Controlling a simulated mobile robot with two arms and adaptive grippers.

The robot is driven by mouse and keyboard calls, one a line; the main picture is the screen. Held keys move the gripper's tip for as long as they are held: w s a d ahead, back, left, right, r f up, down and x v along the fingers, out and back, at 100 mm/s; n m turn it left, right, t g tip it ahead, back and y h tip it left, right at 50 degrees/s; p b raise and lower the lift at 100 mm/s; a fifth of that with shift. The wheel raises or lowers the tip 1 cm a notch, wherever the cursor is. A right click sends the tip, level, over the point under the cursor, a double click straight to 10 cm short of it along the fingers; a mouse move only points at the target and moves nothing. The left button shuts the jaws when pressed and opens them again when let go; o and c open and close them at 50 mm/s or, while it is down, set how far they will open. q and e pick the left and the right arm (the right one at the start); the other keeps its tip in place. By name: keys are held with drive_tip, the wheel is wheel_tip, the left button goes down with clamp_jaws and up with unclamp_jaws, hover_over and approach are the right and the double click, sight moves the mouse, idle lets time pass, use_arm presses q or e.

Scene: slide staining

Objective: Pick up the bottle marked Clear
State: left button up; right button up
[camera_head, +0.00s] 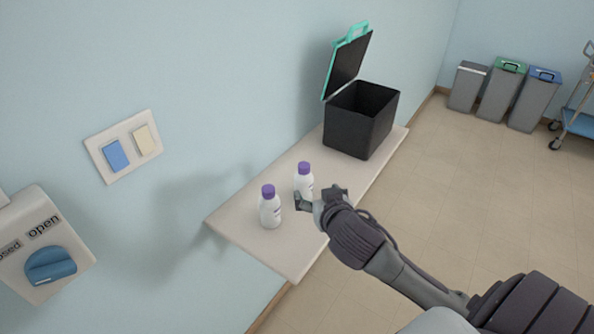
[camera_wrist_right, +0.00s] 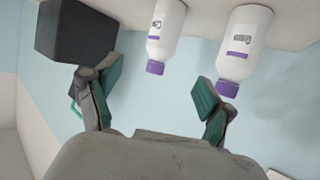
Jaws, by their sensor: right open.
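Two white bottles with purple caps stand upright on a wall shelf. The nearer bottle (camera_head: 270,207) is at the left, and the farther bottle (camera_head: 304,180) is closer to the black box. Their labels are too small to read, so I cannot tell which is marked Clear. In the right wrist view, which is upside down, the farther bottle (camera_wrist_right: 166,32) appears between the fingers' directions, and the nearer bottle (camera_wrist_right: 243,45) is beyond the right finger. My right gripper (camera_head: 319,196) is open and empty, beside the farther bottle. My left gripper is not in view.
The shelf (camera_head: 287,258) has free room at its front end. An open black box (camera_head: 362,125) with a teal-handled lid stands at its far end. The wall runs behind the shelf. Switches (camera_head: 130,147) and a dial panel (camera_head: 48,262) are at the left. Bins (camera_head: 503,92) stand far right.

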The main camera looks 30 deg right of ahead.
sight(306, 182)
drive_tip(key=p+x, duration=0.1)
drive_tip(key=x, duration=0.4)
drive_tip(key=shift+w+r, duration=0.1)
drive_tip(key=shift+w, duration=0.1)
drive_tip(key=p+x, duration=0.1)
drive_tip(key=x, duration=0.2)
drive_tip(key=p+x, duration=0.1)
drive_tip(key=x, duration=0.2)
drive_tip(key=shift+w+f, duration=0.1)
drive_tip(key=shift+f, duration=0.2)
drive_tip(key=shift+w+f, duration=0.15)
drive_tip(key=shift+w, duration=0.1)
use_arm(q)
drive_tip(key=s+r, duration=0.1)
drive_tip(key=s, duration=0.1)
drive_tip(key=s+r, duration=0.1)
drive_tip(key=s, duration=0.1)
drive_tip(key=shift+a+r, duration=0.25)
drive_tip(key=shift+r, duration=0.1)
use_arm(e)
drive_tip(key=shift+s, duration=0.1)
drive_tip(key=shift+c, duration=0.2)
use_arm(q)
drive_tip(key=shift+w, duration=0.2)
use_arm(e)
drive_tip(key=c, duration=1.3)
